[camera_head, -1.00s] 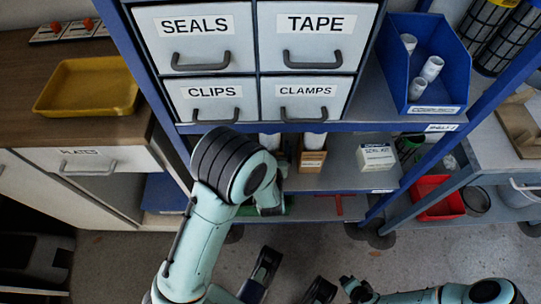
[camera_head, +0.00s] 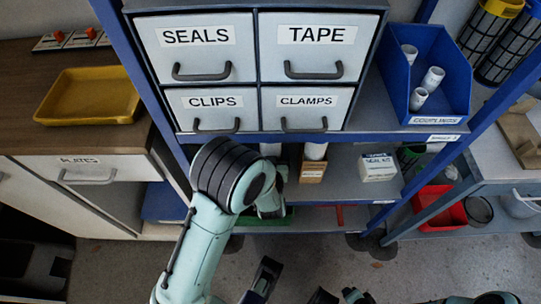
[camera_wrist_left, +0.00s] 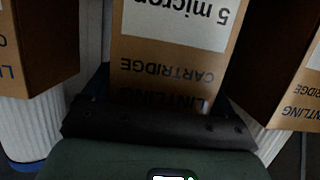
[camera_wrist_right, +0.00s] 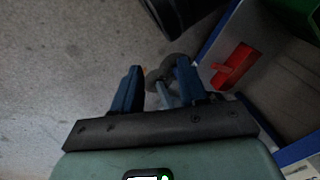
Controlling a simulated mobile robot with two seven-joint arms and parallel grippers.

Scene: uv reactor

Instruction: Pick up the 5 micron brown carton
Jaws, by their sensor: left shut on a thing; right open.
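The brown carton (camera_wrist_left: 165,75) with a white "5 micron" label fills the middle of the left wrist view, its print upside down. My left gripper (camera_wrist_left: 160,100) is shut on it, with a finger at each side. In the head view my left arm reaches into the middle shelf, and its hand and the held carton are hidden behind the arm. My right gripper (camera_wrist_right: 157,85) is open and empty above the floor.
Other brown cartons stand close on the left (camera_wrist_left: 45,45) and right (camera_wrist_left: 295,85) of the held one. The shelf (camera_head: 345,165) also bears a seal kit box (camera_head: 378,167). Labelled drawers (camera_head: 250,70) sit directly above. A red bin (camera_head: 440,208) is at the right.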

